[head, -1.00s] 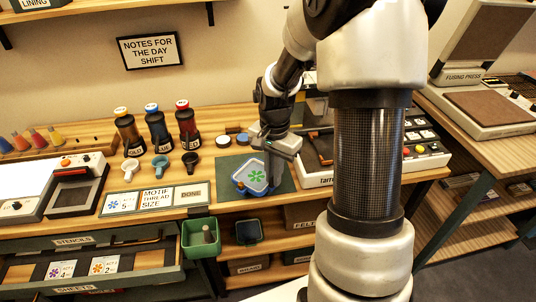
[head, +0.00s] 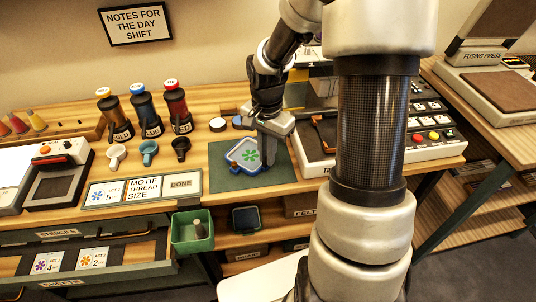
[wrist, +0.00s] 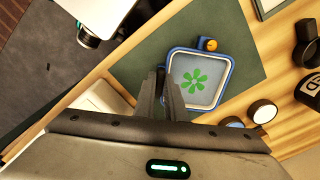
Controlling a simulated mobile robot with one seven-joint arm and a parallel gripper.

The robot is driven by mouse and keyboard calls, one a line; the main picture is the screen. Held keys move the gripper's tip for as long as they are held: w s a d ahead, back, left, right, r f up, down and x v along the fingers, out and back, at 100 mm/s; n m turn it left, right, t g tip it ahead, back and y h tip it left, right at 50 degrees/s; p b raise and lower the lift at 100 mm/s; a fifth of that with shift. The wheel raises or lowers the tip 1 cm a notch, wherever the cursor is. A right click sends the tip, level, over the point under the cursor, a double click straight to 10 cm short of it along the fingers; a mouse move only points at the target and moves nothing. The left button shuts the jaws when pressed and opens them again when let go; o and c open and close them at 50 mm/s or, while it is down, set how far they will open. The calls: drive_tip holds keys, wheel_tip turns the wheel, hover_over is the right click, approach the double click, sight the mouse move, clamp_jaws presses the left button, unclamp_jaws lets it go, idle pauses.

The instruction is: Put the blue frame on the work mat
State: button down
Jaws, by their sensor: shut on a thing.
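The blue frame (head: 245,154) holds a pale panel with a green flower. In the wrist view, the fingers (wrist: 168,100) meet the left side of the blue frame (wrist: 230,82), over the mat (wrist: 135,68). An orange knob (wrist: 207,44) sits on the frame's edge. I cannot tell whether the frame touches the mat or is just above it.
Several thread bottles (head: 178,110) and small cups (head: 148,150) are to the left. A sign board (head: 143,190) lies along the front edge, above a green bin (head: 192,232). A button-panel machine (head: 425,140) stands right.

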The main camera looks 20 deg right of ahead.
drive_tip(key=shift+f, duration=0.15)
drive_tip(key=c, duration=1.8)
unclamp_jaws()
wheel_tip(320, 180, up, 12)
drive_tip(key=p, duration=0.2)
drive_tip(key=shift+r+p, duration=0.2)
drive_tip(key=shift+p, duration=0.1)
